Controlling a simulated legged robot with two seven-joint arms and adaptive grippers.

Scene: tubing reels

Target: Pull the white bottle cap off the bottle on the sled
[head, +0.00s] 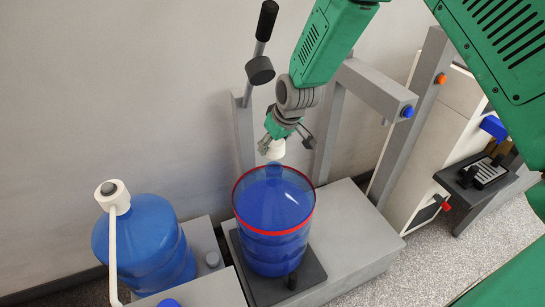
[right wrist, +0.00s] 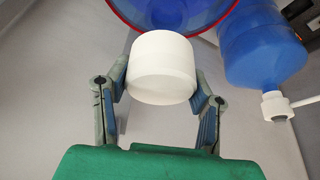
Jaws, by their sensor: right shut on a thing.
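The blue bottle (head: 272,215) stands upright on a dark sled plate (head: 305,270), with a red ring around its shoulder. It also shows in part at the top of the right wrist view (right wrist: 175,12). The cap hides the neck there, so I cannot tell whether cap and neck touch. My left gripper is not in view.
A second blue bottle (head: 150,245) with a white pump top (head: 113,194) stands at the left. A grey frame (head: 375,88) with a black-handled lever (head: 262,45) rises behind the sled. A white cabinet (head: 418,160) stands at the right. Speckled floor (head: 410,270) is clear at the lower right.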

